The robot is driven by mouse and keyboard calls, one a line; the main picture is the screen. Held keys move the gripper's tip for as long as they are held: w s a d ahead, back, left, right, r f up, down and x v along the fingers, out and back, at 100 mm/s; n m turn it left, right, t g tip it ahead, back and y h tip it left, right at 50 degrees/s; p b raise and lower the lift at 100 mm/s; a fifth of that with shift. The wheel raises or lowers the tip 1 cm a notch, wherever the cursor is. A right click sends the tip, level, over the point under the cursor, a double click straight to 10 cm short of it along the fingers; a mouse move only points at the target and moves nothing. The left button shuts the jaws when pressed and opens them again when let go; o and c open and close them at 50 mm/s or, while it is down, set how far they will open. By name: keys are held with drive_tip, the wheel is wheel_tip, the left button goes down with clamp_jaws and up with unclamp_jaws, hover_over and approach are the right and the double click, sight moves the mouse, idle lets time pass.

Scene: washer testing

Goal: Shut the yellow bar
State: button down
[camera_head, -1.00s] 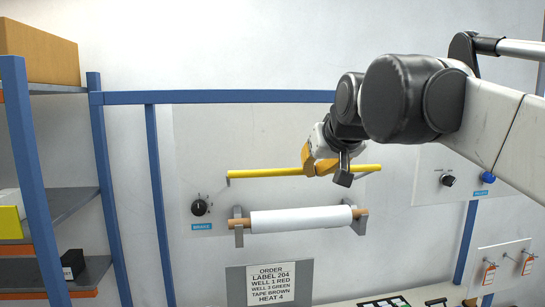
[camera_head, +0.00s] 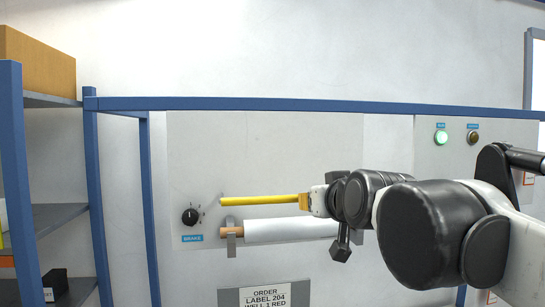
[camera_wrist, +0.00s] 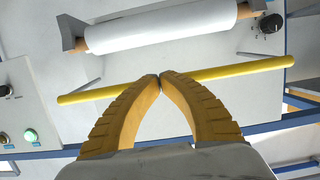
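The yellow bar (camera_head: 258,201) runs across the white panel, just above the white roll (camera_head: 285,230). In the wrist view, which looks turned over, the yellow bar (camera_wrist: 240,71) crosses behind my fingertips, and the roll (camera_wrist: 165,22) lies beyond it. My gripper (camera_head: 304,201) is at the bar in the head view and hides its right part. In the wrist view my gripper (camera_wrist: 160,80) is shut, its two yellow fingertips meeting with nothing between them. The tips overlap the bar; I cannot tell whether they press on it.
A black brake dial (camera_head: 190,217) is on the panel left of the bar. A blue frame rail (camera_head: 250,104) runs above. A green lamp (camera_head: 440,137) glows at the upper right. Shelves (camera_head: 60,215) stand at the left. An order sign (camera_head: 265,296) is below the roll.

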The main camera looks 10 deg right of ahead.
drive_tip(key=shift+f+t+b, duration=0.3)
drive_tip(key=shift+f+b, duration=0.05)
drive_tip(key=shift+f, duration=0.2)
drive_tip(key=shift+f+b, duration=0.55)
drive_tip(key=shift+f, duration=0.25)
idle(0.6)
drive_tip(key=shift+r, duration=0.1)
